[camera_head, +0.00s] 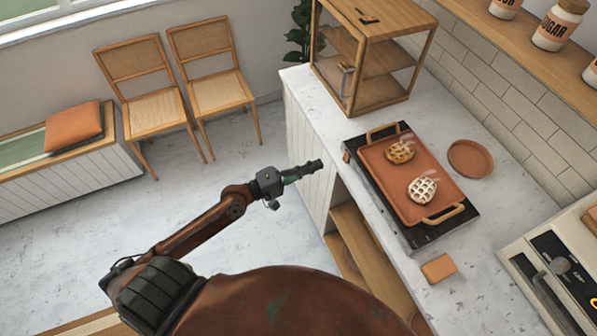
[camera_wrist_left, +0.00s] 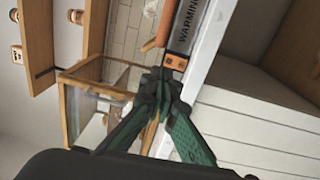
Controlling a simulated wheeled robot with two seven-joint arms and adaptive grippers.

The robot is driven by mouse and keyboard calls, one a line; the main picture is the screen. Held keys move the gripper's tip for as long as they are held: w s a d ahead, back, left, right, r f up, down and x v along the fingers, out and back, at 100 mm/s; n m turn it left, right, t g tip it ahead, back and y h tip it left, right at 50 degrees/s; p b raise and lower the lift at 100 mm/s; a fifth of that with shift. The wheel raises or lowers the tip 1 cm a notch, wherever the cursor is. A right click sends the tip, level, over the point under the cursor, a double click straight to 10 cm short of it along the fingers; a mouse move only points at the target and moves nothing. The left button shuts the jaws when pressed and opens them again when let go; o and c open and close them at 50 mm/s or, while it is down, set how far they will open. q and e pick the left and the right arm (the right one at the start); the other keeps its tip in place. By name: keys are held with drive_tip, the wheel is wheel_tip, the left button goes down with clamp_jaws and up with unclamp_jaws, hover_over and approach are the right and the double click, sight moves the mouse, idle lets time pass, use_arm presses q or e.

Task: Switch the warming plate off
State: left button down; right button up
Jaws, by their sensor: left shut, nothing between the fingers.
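The warming plate (camera_head: 437,238) is a dark slab on the white counter, with a terracotta tray (camera_head: 388,178) on top holding two waffle-like pastries. A small orange switch (camera_head: 346,156) sits at the far end of its front side. In the left wrist view the switch (camera_wrist_left: 175,61) shows beside the "WARMING" lettering (camera_wrist_left: 188,22); I cannot tell its position. My left gripper (camera_head: 320,164) is shut and empty, left of the counter edge and short of the switch. Its green fingers (camera_wrist_left: 160,77) point towards the switch in the wrist view and partly overlap its surroundings. My right gripper is out of view.
A wooden glass-sided cabinet (camera_head: 362,62) stands on the counter beyond the plate. A round terracotta dish (camera_head: 470,159) lies right of the plate, and a small tan block (camera_head: 438,268) lies nearer. The floor left of the counter (camera_head: 225,160) is clear.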

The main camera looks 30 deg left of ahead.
use_arm(q)
drive_tip(key=b+v, duration=0.1)
drive_tip(key=v, duration=0.1)
drive_tip(key=r+b+v, duration=0.1)
drive_tip(key=b+v, duration=0.1)
drive_tip(key=v, duration=0.1)
drive_tip(key=shift+s+a, duration=0.1)
drive_tip(key=shift+s, duration=0.1)
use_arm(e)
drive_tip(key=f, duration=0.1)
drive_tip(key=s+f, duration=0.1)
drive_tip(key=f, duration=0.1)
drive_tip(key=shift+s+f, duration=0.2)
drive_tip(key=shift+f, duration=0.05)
